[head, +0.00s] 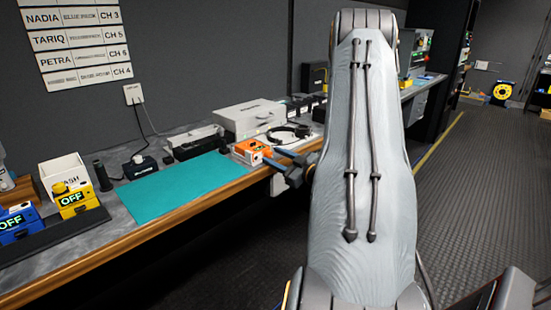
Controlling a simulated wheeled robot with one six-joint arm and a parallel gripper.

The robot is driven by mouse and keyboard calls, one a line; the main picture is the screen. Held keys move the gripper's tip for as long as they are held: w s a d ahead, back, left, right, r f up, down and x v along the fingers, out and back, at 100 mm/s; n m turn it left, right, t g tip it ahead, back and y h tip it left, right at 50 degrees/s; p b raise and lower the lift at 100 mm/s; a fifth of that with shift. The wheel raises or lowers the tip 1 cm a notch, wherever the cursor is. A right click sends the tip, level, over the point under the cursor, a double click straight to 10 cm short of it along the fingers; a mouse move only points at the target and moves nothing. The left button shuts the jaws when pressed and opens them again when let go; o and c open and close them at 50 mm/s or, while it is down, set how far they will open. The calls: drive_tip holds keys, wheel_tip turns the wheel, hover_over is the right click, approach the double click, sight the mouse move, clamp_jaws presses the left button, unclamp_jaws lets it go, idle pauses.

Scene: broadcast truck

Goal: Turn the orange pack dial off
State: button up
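The orange pack (252,148) sits on the workbench, near its front edge and right of the teal mat. It is small in the head view, and its dial and any readout are too small to make out. My gripper (269,156) is at the right side of the orange pack, with its two blue fingers pointing left toward it. The fingers look apart, with a gap between them. I cannot tell whether they touch the pack or its dial.
A yellow pack (75,198) and a blue pack (18,224), both reading OFF, stand at the left. The teal mat (182,188) is bare. A grey case (248,117) and headphones (288,134) lie behind the orange pack. The floor (470,190) at right is clear.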

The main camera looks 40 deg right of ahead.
drive_tip(key=s+b, duration=0.1)
drive_tip(key=s, duration=0.6)
drive_tip(key=shift+s+d, duration=0.35)
drive_tip(key=shift+s, duration=0.05)
drive_tip(key=w+m+b, duration=0.1)
drive_tip(key=w, duration=0.1)
drive_tip(key=w+m+b, duration=0.2)
drive_tip(key=w, duration=0.1)
drive_tip(key=w+m+b, duration=0.1)
drive_tip(key=w+b, duration=0.1)
drive_tip(key=w, duration=0.1)
drive_tip(key=shift+w+a, duration=0.15)
drive_tip(key=shift+a, duration=0.15)
idle(0.4)
